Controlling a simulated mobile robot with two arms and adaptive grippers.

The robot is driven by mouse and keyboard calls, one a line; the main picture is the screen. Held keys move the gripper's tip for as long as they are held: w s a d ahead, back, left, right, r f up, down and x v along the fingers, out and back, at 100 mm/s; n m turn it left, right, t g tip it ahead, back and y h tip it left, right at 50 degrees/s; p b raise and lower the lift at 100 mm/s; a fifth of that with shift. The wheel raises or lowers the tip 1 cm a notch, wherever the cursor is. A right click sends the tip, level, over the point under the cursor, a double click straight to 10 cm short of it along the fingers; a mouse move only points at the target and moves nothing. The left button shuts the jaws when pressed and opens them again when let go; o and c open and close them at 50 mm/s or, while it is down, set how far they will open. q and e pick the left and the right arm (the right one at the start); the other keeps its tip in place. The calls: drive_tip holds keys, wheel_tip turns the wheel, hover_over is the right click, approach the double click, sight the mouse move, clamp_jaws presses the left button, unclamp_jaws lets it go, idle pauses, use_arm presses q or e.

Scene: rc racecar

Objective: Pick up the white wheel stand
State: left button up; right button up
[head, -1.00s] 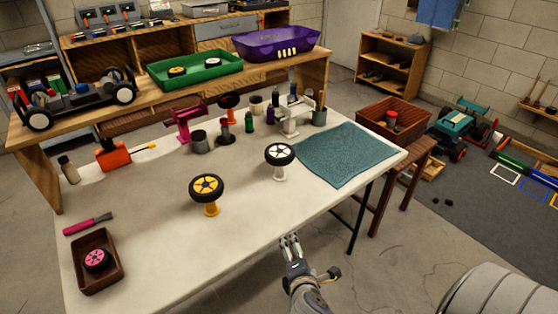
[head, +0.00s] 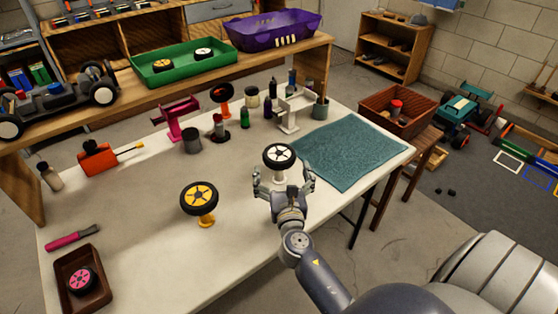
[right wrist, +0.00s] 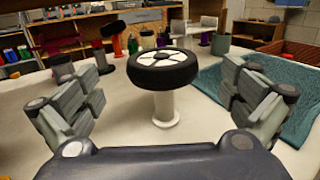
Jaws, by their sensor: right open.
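The white wheel stand (head: 279,176) stands upright on the pale table, with a black-tyred wheel with white spokes (head: 279,156) on its top. In the right wrist view the white stand (right wrist: 165,108) is a short post under the wheel (right wrist: 163,68), ahead of and between the fingers. My right gripper (head: 284,177) is open, with its fingers either side of the stand in the head view. No contact shows in the right wrist view, where the gripper (right wrist: 165,100) is empty. My left gripper is not in view.
A yellow wheel stand (head: 207,219) with its wheel stands to the left. A teal mat (head: 350,150) lies to the right. A white holder (head: 290,110), several bottles and a pink stand (head: 178,118) are behind. The table's front edge is near my arm.

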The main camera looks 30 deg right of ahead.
sight(281, 162)
drive_tip(key=shift+w+d, duration=0.2)
drive_tip(key=shift+w, duration=0.15)
drive_tip(key=shift+w+d+f, duration=0.1)
drive_tip(key=shift+w+d, duration=0.05)
drive_tip(key=shift+w, duration=0.15)
drive_tip(key=x, duration=0.4)
drive_tip(key=shift+w+d, duration=0.3)
drive_tip(key=shift+w, duration=0.2)
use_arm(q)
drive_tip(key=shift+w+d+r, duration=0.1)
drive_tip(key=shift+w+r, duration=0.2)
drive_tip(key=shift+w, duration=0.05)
use_arm(e)
drive_tip(key=shift+s, duration=0.1)
drive_tip(key=c, duration=0.9)
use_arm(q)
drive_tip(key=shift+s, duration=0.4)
use_arm(e)
drive_tip(key=shift+c, duration=0.5)
